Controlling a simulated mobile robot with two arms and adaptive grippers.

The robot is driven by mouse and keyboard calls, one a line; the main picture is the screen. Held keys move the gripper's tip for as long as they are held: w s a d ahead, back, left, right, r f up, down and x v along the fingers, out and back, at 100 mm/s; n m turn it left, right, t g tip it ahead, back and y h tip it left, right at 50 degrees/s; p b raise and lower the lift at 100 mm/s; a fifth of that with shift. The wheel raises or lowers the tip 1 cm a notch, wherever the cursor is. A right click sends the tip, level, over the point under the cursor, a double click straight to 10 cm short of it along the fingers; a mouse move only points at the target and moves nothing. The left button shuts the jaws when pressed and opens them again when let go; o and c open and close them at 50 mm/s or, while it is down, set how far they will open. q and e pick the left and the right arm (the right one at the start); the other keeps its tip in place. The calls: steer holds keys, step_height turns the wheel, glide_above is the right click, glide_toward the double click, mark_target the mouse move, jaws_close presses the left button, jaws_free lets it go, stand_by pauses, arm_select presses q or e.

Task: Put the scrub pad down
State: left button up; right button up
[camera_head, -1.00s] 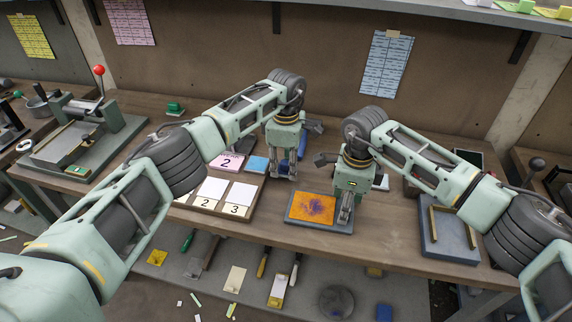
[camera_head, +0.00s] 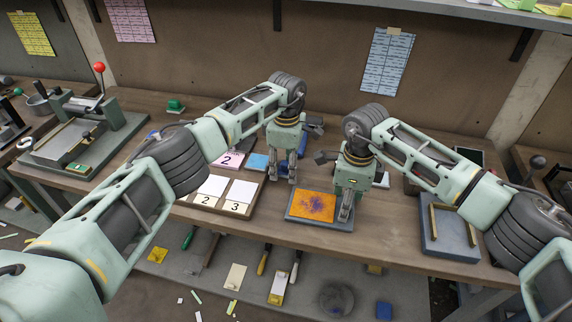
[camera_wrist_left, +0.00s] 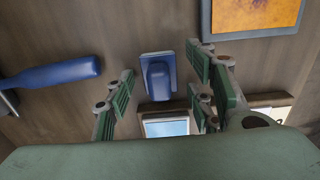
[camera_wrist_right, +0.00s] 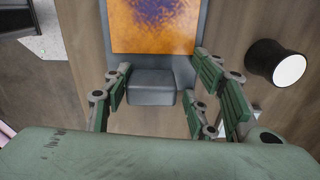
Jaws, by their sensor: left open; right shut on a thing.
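The scrub pad, a blue block with a raised grip (camera_wrist_left: 157,78), lies on the wooden table in the left wrist view. My left gripper (camera_wrist_left: 160,95) is open, with its fingers apart on either side of the pad; in the head view it is just above the table (camera_head: 285,172). My right gripper (camera_wrist_right: 165,98) is shut on the grey end block (camera_wrist_right: 140,88) of a plate with an orange and purple face (camera_wrist_right: 155,25). That plate (camera_head: 312,207) lies at the table's front edge in the head view (camera_head: 346,208).
White numbered cards (camera_head: 240,192) in a wooden holder and a light blue card (camera_head: 257,163) are left of the plate. A blue-handled tool (camera_wrist_left: 55,75) lies beside the pad. A grey tray (camera_head: 450,235) stands at the right. A dark knob with a white face (camera_wrist_right: 285,65) is near my right gripper.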

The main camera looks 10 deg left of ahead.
mark_target(285, 163)
arm_select(q)
step_height(285, 163, up, 12)
steer(key=shift+f, duration=0.2)
steer(key=shift+o, duration=0.5)
steer(key=shift+a+r, duration=0.15)
steer(key=shift+r, duration=0.2)
steer(key=f, duration=1.2)
steer(key=shift+s+f, duration=0.1)
steer(key=shift+s, duration=0.1)
steer(key=shift+c, duration=0.3)
jaws_close()
step_height(285, 163, up, 10)
steer(key=shift+r, duration=0.1)
